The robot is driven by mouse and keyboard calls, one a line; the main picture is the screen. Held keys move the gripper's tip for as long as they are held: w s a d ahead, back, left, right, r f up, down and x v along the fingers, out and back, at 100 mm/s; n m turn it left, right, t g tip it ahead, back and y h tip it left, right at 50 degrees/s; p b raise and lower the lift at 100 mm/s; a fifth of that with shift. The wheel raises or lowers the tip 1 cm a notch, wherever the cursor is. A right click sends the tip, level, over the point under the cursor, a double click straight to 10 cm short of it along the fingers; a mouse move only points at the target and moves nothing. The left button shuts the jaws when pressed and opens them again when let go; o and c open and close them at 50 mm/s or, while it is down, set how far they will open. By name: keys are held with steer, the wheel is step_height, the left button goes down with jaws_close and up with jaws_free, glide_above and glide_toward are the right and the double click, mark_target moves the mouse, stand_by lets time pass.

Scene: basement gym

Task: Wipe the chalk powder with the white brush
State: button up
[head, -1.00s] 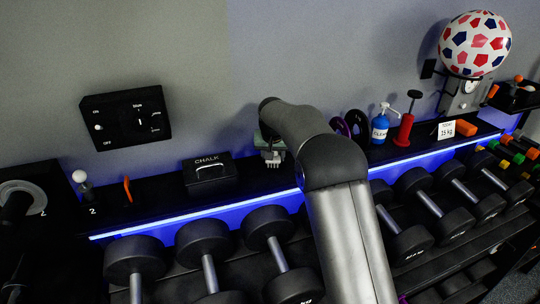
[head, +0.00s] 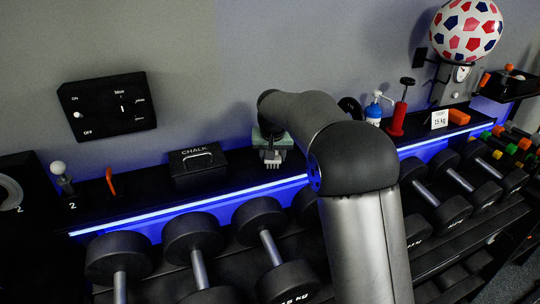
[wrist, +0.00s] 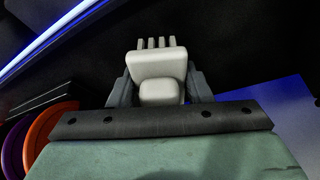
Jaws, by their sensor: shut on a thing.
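My gripper (head: 271,143) is over the black shelf, right of the chalk box, and its fingers are shut on the white brush (head: 272,157). In the wrist view, my gripper (wrist: 160,92) has a grey finger on each side of the brush (wrist: 157,64). The brush has a pale block body, and its stubby bristles point away from the wrist. I cannot tell whether the bristles touch the shelf. I cannot make out chalk powder in either view; my arm hides part of the shelf.
The black chalk box (head: 197,159) stands left of my gripper. A blue pump bottle (head: 373,111) and a red-based upright tool (head: 398,118) stand to the right. Dumbbells (head: 196,250) fill the rack below the lit shelf edge. In the wrist view, an orange disc (wrist: 48,127) lies at left.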

mark_target(278, 162)
steer(key=shift+s+d, duration=0.1)
steer(key=shift+s, duration=0.25)
steer(key=shift+s+d+f+b, duration=0.1)
steer(key=shift+s+d+b, duration=0.25)
steer(key=shift+s+b, duration=0.35)
steer(key=shift+s+d+f+b, duration=0.1)
steer(key=shift+s+d+b, duration=0.2)
steer(key=shift+s+b, duration=0.35)
steer(key=shift+s+r, duration=0.1)
steer(key=shift+s, duration=0.05)
steer(key=shift+r+p, duration=2.4)
steer(key=shift+r, duration=0.75)
step_height(278, 162, up, 3)
steer(key=shift+p, duration=1.15)
